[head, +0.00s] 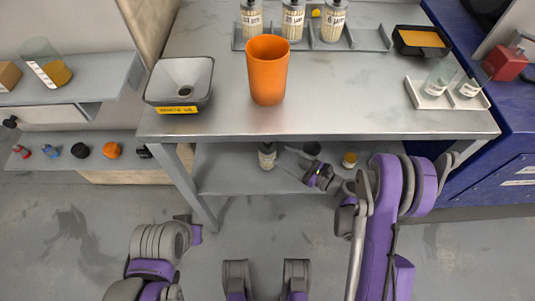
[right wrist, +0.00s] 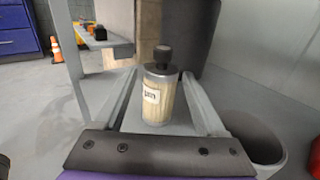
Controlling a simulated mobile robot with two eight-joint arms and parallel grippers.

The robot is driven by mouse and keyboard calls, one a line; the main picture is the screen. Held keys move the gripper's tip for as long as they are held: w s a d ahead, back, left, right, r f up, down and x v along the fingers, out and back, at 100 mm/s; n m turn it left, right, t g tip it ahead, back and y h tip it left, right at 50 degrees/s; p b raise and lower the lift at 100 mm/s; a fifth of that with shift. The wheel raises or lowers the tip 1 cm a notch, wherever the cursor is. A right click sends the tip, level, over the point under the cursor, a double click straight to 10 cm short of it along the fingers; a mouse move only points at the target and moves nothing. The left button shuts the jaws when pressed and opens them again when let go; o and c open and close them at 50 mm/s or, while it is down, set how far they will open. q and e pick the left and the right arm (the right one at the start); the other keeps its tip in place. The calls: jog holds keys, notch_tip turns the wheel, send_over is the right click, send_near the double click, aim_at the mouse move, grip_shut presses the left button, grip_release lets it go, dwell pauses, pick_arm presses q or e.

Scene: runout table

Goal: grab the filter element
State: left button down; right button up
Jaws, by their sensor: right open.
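A filter element (head: 267,156), a pale pleated cylinder with a dark cap and white label, stands upright on the table's lower shelf (head: 225,175). In the right wrist view the filter element (right wrist: 160,104) stands ahead, between the lines of my two fingers. My right gripper (head: 284,161) is open and empty, reaching in over the lower shelf from the right, just right of the filter element. I cannot tell whether the fingertips touch it. Of my left arm, only grey and purple links show at the lower left; its fingers are not discernible.
Three similar filters (head: 292,22) stand in a rack on the tabletop. An orange cup (head: 267,72) and a grey funnel tray (head: 179,82) stand near its front. A dark cup (head: 312,148) and a yellow item (head: 349,160) stand on the lower shelf.

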aim_at(272, 145)
jog(key=x, duration=0.5)
jog(key=r+x, duration=0.1)
jog(key=x, duration=0.2)
jog(key=shift+w+b, duration=0.2)
jog(key=shift+b, duration=0.1)
grip_shut()
jog(key=shift+d, duration=0.1)
dwell(1.0)
